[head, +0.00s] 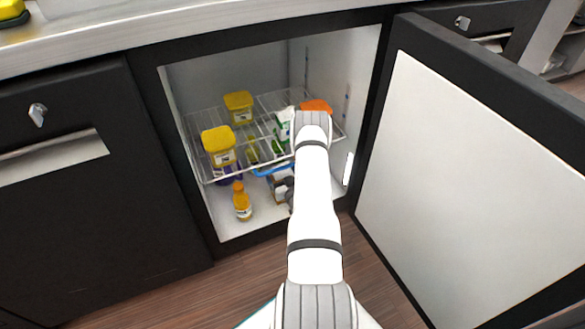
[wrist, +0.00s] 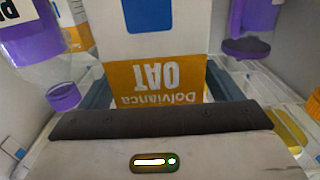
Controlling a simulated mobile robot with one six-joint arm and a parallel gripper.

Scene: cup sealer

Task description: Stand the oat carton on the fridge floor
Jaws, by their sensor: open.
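The oat carton (wrist: 180,35) fills the upper middle of the wrist view, white with a blue square and an orange band reading OAT upside down in the picture. My gripper (wrist: 155,82) is open, with one grey finger on each side of the carton's orange end. I cannot tell whether the fingers touch it. In the head view my arm reaches into the open fridge and hides most of the gripper and carton. A part-hidden pack (head: 278,186) beside the arm may be the carton. The fridge floor (head: 262,222) is white.
The wire shelf (head: 190,130) above holds yellow tubs (head: 218,143) and a white-green pack (head: 284,122). Purple-lidded containers (wrist: 63,95) flank the carton. The open door (head: 465,190) is at right. The front floor has free room.

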